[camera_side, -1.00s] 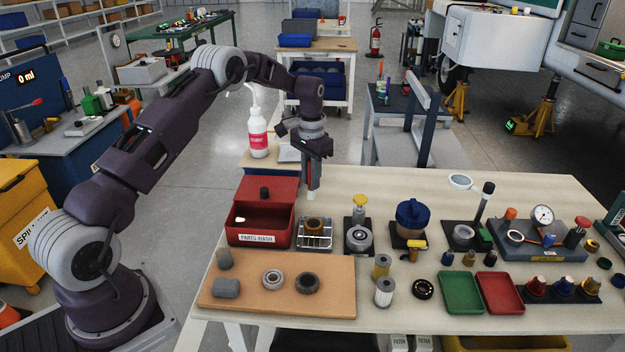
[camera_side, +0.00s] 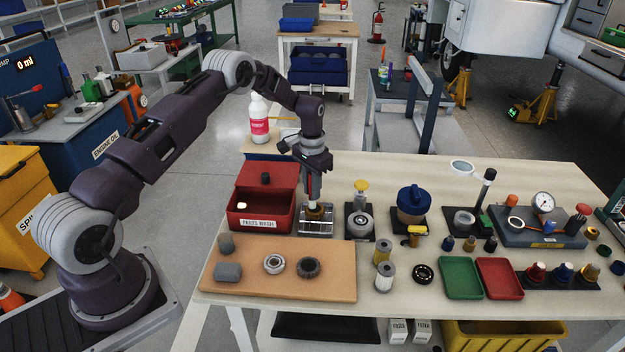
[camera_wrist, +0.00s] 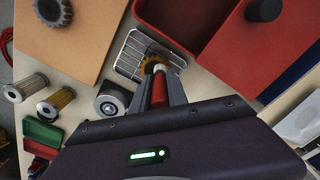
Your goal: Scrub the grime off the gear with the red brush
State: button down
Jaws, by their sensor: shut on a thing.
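My gripper (camera_side: 315,186) is shut on the red brush, pointing down above the wire rack (camera_side: 316,231). The red brush (camera_wrist: 160,88) shows between the fingers (camera_wrist: 160,92) in the wrist view, its pale tip end at the gear. The brown, grimy gear (camera_wrist: 153,63) lies on the wire rack; it also shows in the side view (camera_side: 319,213), partly hidden behind the brush. The brush tip appears to be at or touching the gear; exact contact is hard to tell.
The red parts-wash bin (camera_side: 262,215) stands just left of the rack, its lid raised. An orange-brown board (camera_side: 330,282) in front holds a dark gear (camera_side: 308,267) and a bearing (camera_side: 274,264). A black-based roller part (camera_side: 359,224) sits close on the right.

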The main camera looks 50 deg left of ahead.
jog(key=shift+s+d, duration=0.65)
jog(key=shift+s, duration=0.15)
jog(key=shift+w+a, duration=1)
jog(key=shift+w, duration=0.25)
jog(key=shift+w+d, duration=0.45)
jog(key=shift+d, duration=0.2)
jog(key=shift+s+d, duration=1.1)
jog(key=shift+s, duration=0.05)
jog(key=shift+w+a, duration=1.1)
jog(key=shift+w, duration=0.15)
jog(key=shift+s+a, duration=0.25)
jog(key=shift+s, duration=0.05)
jog(key=shift+s+d, duration=0.9)
jog(key=shift+s, duration=0.25)
jog(key=shift+s+d+r, duration=0.1)
jog(key=shift+r, duration=0.1)
notch_tip(320, 180, up, 8)
jog(key=shift+f, duration=0.15)
